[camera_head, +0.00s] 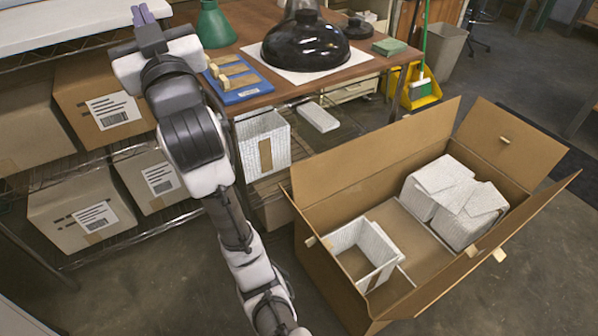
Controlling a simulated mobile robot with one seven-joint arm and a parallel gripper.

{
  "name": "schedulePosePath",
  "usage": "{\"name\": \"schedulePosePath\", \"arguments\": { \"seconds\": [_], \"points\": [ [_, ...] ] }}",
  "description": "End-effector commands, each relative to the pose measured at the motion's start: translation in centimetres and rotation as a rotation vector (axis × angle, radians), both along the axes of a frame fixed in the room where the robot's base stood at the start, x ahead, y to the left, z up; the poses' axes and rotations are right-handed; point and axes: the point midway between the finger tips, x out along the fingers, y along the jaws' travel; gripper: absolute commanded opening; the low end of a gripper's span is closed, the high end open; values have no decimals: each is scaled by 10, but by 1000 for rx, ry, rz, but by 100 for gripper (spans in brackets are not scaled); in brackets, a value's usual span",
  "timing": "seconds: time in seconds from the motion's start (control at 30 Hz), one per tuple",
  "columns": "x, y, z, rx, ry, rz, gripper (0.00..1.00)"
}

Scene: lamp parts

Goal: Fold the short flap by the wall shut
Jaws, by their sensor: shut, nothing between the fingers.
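A large open cardboard carton (322,262) stands on the floor at the right. A broad short flap (512,143) at its far right end stands open, leaning outward. A long flap (378,150) stands up along the back, and another long flap (445,282) sticks outward along the front. The near-left short flap shows only as a narrow strip beside the rim. I cannot tell from this view which short end is by the wall. My gripper (143,14) is at the top left, shut and empty, far from the carton and touching none of its flaps.
White patterned inserts (368,248) and wrapped bundles (455,200) sit inside the carton. A wooden table (360,65) behind carries a black lamp shade (305,42) and a blue tray (240,92). A rack with boxes (75,205) stands left. Floor is clear in front of the carton.

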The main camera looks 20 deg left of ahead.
Motion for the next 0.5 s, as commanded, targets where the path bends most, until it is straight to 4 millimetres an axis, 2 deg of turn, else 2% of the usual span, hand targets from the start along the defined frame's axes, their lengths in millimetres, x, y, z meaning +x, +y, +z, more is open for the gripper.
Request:
{"name": "schedulePosePath", "arguments": {
  "seconds": [0.03,0.1,0.2,0.3,0.37,0.47,0.5],
  "points": [
    [39,-22,9,-34,44,-87,0],
    [82,-52,-1,-81,101,-194,0],
    [134,-97,-23,-161,184,-340,0],
    [169,-136,-51,-258,263,-462,0],
    [185,-155,-70,-330,310,-526,0],
    [203,-180,-110,-485,387,-614,0],
    [206,-187,-131,-569,419,-642,0]
  ]
}}
